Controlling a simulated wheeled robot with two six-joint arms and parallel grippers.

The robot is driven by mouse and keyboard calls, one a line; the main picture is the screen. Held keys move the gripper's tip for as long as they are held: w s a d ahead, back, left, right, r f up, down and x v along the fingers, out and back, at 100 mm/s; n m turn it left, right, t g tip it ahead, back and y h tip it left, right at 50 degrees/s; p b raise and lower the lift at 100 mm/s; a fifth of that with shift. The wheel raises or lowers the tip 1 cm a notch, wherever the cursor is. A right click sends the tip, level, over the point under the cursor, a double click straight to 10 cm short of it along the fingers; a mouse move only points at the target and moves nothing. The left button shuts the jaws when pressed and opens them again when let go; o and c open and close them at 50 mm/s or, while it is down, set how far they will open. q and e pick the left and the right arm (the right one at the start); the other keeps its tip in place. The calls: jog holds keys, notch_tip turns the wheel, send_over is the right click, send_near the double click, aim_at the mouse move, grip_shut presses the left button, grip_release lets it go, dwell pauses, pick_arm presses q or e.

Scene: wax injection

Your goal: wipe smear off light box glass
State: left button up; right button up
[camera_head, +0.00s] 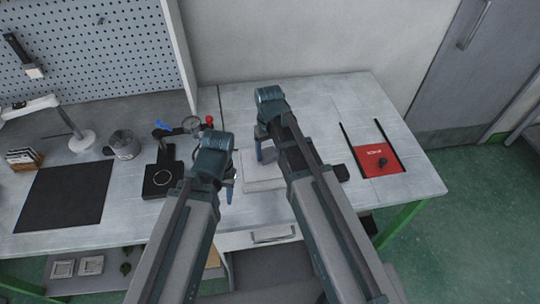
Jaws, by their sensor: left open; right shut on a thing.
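The light box (262,184) seems to be the pale flat slab in the middle of the bench, partly covered by my arms. I cannot make out a smear on its glass. My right gripper (264,153) is over the far part of the slab, pointing down. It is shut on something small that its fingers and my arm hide. My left gripper (229,190) is open and empty, just left of the slab and pointing down.
A black gauge stand (163,178) and a metal pot (124,146) stand left of my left gripper. A dark mat (64,196) lies further left. A red tray (377,174) with a dark knob lies at the right. The back right of the bench (325,95) is clear.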

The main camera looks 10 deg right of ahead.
aim_at(278, 172)
jog(key=shift+w, duration=1)
jog(key=shift+s+d, duration=0.1)
pick_arm(q)
jog(key=shift+a+f, duration=0.1)
pick_arm(e)
jog(key=shift+s+d+f, duration=0.1)
jog(key=shift+d, duration=0.75)
jog(key=shift+s, duration=1.95)
jog(key=shift+s+f, duration=0.1)
jog(key=shift+s, duration=1.9)
